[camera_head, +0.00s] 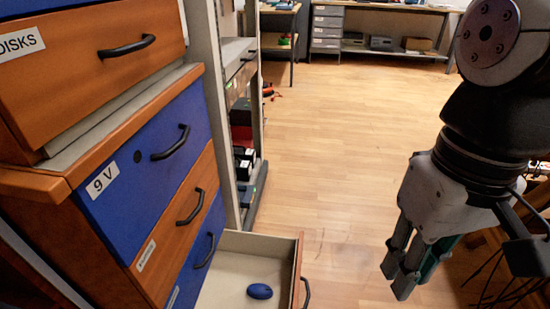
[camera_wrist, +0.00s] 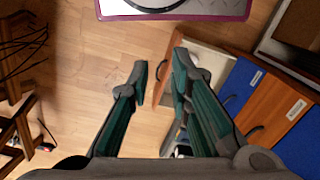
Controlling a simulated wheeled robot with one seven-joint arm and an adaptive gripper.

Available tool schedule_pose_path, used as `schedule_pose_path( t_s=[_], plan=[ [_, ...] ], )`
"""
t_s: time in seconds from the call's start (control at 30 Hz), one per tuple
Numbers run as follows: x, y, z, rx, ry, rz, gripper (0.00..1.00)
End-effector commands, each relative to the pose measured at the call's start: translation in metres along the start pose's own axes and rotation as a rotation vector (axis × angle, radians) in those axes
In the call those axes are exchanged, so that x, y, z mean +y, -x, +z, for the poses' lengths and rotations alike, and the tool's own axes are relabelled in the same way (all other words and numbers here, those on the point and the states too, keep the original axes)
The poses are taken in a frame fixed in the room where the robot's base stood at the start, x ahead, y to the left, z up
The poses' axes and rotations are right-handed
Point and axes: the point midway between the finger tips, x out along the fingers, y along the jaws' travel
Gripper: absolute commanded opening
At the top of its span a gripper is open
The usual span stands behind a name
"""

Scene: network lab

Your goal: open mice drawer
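The open drawer (camera_head: 235,243) is the lowest one in view of the cabinet, pulled well out with its pale interior showing. A blue mouse (camera_head: 260,291) lies inside it. The drawer's orange wooden front (camera_head: 298,268) carries a dark handle (camera_head: 306,293), cut by the bottom edge of the head view. Its label cannot be seen. My gripper (camera_head: 404,284) hangs fingers down to the right of the drawer, apart from the handle.
Above are a shut blue drawer (camera_head: 139,185) labelled "9 V", a shut orange drawer (camera_head: 178,222) and a shut blue drawer (camera_head: 198,262). A "DISKS" drawer (camera_head: 75,72) sits higher. A rack (camera_head: 235,120) stands behind the cabinet. Dark cables (camera_head: 505,285) hang at right. The middle floor is clear.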

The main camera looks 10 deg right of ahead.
Motion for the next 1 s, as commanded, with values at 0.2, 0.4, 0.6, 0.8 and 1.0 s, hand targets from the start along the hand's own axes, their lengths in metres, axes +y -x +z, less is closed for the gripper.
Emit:
schedule_pose_path(
  t_s=[0.2, 0.4, 0.6, 0.8, 1.0],
  plan=[
    [-0.001, 0.007, -0.026, -0.067, 0.008, -0.047, 0.19],
    [0.002, 0.009, -0.070, -0.159, 0.022, -0.134, 0.19],
    [0.014, 0.000, -0.123, -0.241, 0.039, -0.255, 0.19],
    [0.034, -0.025, -0.176, -0.300, 0.050, -0.393, 0.19],
    [0.061, -0.064, -0.222, -0.332, 0.055, -0.544, 0.19]
  ],
)
